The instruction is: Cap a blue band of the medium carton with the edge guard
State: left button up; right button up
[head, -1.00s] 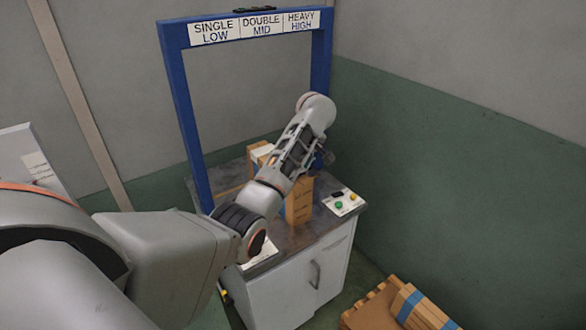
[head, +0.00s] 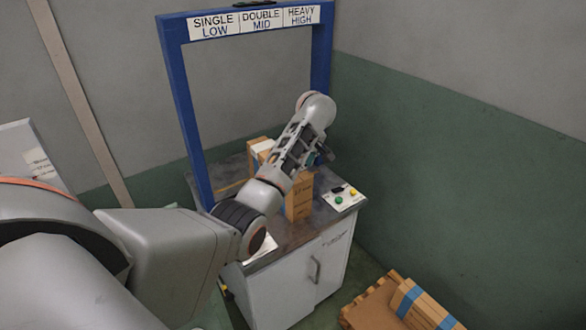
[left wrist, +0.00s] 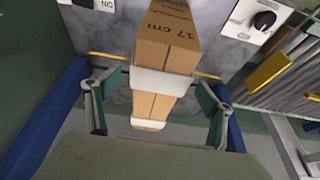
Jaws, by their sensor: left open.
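A brown carton marked "17 cm" (left wrist: 172,35) lies ahead of my left gripper (left wrist: 153,108) in the left wrist view. One white piece (left wrist: 160,83) crosses its near edge, and a second white piece (left wrist: 148,124) shows lower down. I cannot tell which is the edge guard. The gripper is open, with its fingers apart on either side of the lower carton part. In the head view a carton (head: 299,202) stands on the bench under my arm, with a narrow blue strip (head: 284,212) beside its left side. The arm hides most of the left gripper there. My right gripper is not in view.
A blue frame (head: 180,110) with signs (head: 258,19) arches over the cabinet bench (head: 275,295). A green wall stands behind.

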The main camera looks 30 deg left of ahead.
pick_arm(q)
jog(key=v, duration=1.2)
jog(key=shift+f, duration=0.15)
